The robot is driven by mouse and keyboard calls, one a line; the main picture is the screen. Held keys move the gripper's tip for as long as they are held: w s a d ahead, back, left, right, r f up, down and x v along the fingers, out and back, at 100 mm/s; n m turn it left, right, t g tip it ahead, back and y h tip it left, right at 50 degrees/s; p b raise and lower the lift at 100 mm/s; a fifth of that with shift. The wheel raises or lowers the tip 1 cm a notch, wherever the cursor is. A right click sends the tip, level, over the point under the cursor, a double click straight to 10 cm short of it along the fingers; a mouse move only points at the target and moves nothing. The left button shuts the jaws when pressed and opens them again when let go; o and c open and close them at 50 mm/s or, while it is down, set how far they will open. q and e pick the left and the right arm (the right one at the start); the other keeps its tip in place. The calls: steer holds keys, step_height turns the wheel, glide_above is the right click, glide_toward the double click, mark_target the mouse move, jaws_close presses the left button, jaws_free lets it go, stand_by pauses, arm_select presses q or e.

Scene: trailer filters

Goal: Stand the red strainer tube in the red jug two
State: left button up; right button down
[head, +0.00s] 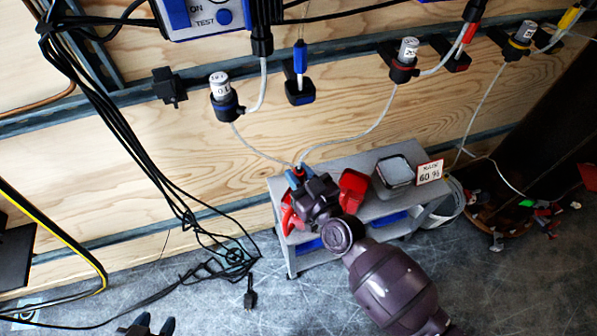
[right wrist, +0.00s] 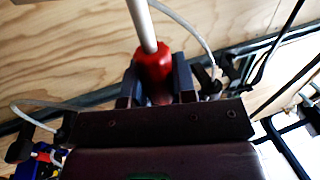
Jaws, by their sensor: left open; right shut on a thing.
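My right gripper (head: 299,178) is over the left part of a small grey trolley. In the right wrist view it (right wrist: 156,88) is shut on a red piece with a pale rod rising from it, seemingly the red strainer tube (right wrist: 152,66). In the head view my gripper mostly hides the held piece. Red vessels show on both sides of my right gripper: one at left (head: 288,213), partly hidden, and one at right (head: 352,189). I cannot tell which is red jug two. My left gripper (head: 147,325) is open and empty at the bottom edge.
The grey trolley (head: 333,166) also bears a grey open container (head: 396,172) and a "60 %" sign (head: 429,172). Black cables (head: 180,205) hang at left. Thin pale cords cross the wooden wall. A dark bin (head: 510,185) with scraps stands at right.

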steer(key=shift+f, duration=0.25)
steer(key=c, duration=0.8)
jaws_free()
steer(key=shift+c, duration=0.2)
steer(key=shift+s, duration=0.1)
steer(key=p+v, duration=0.1)
steer(key=v, duration=0.9)
steer(key=shift+s+d, duration=0.2)
steer(key=shift+s, duration=0.05)
